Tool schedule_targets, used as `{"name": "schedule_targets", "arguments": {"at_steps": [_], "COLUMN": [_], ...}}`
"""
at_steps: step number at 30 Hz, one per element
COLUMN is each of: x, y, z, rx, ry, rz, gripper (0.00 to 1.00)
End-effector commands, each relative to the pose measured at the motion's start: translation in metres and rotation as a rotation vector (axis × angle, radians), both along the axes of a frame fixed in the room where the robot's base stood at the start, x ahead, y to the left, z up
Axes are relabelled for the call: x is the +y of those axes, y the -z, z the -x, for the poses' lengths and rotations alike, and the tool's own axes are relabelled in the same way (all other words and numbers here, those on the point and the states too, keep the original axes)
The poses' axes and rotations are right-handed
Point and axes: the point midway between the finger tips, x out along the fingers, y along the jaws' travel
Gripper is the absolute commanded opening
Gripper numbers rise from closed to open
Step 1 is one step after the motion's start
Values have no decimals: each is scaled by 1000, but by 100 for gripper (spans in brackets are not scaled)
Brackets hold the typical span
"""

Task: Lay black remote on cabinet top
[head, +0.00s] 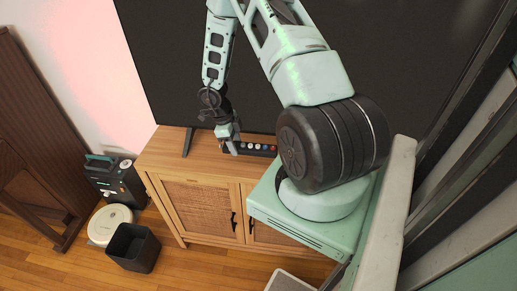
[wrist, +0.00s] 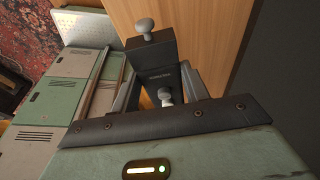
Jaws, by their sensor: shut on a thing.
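In the wrist view a dark block, apparently the remote (wrist: 152,62), lies between the fingers, which are partly hidden. The wooden cabinet (head: 172,151) is under the gripper, and its top also shows in the wrist view (wrist: 205,40). The remote is over the cabinet top, close to it; I cannot tell whether they touch.
A large dark television screen (head: 180,65) stands behind, its foot (head: 188,142) on the cabinet top left of my gripper. On the floor at left are a black box-shaped device (head: 117,180), a round white device (head: 109,224) and a dark bin (head: 133,248).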

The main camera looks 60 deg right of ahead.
Motion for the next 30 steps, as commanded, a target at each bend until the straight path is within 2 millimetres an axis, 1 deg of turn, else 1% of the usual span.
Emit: {"name": "schedule_targets", "arguments": {"at_steps": [1,3,10,15,17,21,28,29,30], "x": [2,1,1,1,1,0,0,0,0], "y": [9,20,41,64,70,76,77,77,77], "z": [1,0,1,0,1,0,0,0,0], "rx": [5,3,3,1,2,0,0,0,0], "ry": [-2,-1,-1,0,0,1,1,1,1], "rz": [-2,-1,0,-1,0,1,0,0,0], "gripper": [23,23,23,23,23,23,23,54,65]}}
